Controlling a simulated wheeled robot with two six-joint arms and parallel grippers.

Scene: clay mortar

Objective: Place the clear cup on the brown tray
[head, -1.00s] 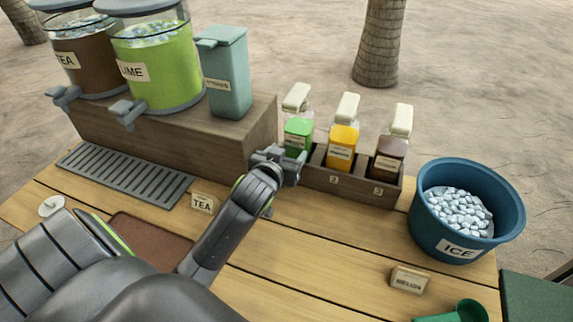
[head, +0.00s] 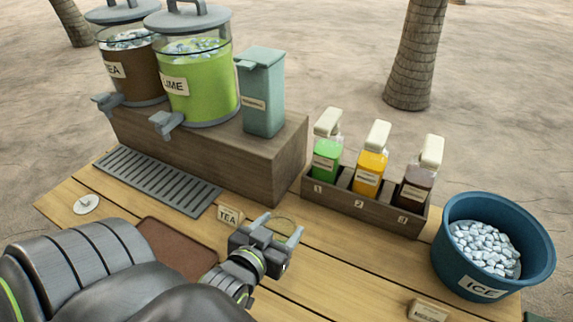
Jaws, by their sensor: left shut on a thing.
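My left gripper (head: 284,237) is shut on the clear cup (head: 283,222), whose faint round rim shows between the fingers. The cup is see-through and mostly hidden by the gripper, so I cannot tell whether its base touches the table. The brown tray (head: 175,246) lies flat on the wooden table to the left of the gripper. My left arm covers the tray's near part. My right gripper is out of view.
A TEA sign (head: 229,216) stands between tray and gripper. A bottle rack (head: 365,207), a blue ice bucket (head: 535,250) and a small sign (head: 428,311) are to the right. Behind the tray are a drip grate (head: 155,181) and the dispenser stand (head: 285,160).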

